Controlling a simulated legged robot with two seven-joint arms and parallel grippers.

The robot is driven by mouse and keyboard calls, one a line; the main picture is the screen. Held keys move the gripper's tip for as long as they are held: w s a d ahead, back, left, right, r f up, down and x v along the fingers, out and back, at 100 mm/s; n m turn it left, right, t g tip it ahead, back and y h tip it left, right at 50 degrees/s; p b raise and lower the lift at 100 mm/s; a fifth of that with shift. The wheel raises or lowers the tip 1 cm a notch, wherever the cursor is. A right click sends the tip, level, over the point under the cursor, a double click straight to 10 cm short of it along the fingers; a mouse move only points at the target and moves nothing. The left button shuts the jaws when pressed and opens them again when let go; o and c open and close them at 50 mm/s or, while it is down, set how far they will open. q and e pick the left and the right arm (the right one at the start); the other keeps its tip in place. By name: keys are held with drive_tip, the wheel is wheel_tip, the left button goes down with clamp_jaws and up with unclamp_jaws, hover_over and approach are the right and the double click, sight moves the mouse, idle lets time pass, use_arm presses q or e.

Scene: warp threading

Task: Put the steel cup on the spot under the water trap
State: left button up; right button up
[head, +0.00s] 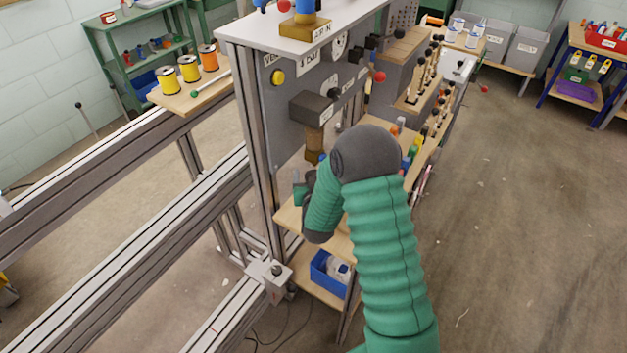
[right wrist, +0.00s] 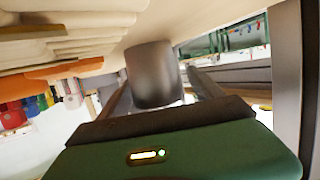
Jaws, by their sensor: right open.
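The steel cup (head: 297,176) seems to show only as a small grey sliver beside my right gripper in the head view. In the right wrist view a smooth dark grey cup (right wrist: 153,72) stands out between the fingers. My right gripper (right wrist: 158,88) is open, with one finger on each side of the cup; I cannot tell whether they touch it. In the head view my right gripper (head: 304,188) is partly hidden by my green arm. The water trap seems to be the amber-brown bowl (head: 314,140) under a dark block on the grey panel. The spot under it is hidden.
A wooden shelf (head: 288,216) lies below the panel, with a blue bin (head: 326,274) on the lower board. Metal rails (head: 130,235) run along the left. Small bottles and pegs crowd the bench behind my arm. The floor at right is clear.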

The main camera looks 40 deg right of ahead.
drive_tip(key=p+v, duration=0.1)
drive_tip(key=v, duration=0.9)
drive_tip(key=shift+s+a+r, duration=0.2)
drive_tip(key=shift+s, duration=0.1)
drive_tip(key=shift+a, duration=0.4)
drive_tip(key=a+y, duration=0.1)
drive_tip(key=a, duration=0.1)
drive_tip(key=a+f+n+y, duration=0.1)
drive_tip(key=a, duration=0.1)
drive_tip(key=w+a+n+y, duration=0.1)
drive_tip(key=a+y, duration=0.1)
drive_tip(key=shift+w+f+g, duration=0.1)
drive_tip(key=shift+f+g, duration=0.25)
drive_tip(key=shift+g, duration=0.05)
drive_tip(key=s+a+n+g+y, duration=0.5)
drive_tip(key=s+a+g, duration=0.3)
drive_tip(key=s+a, duration=0.4)
drive_tip(key=shift+s+a+f+n, duration=0.3)
drive_tip(key=shift+s+a+f, duration=0.1)
drive_tip(key=shift+s, duration=0.5)
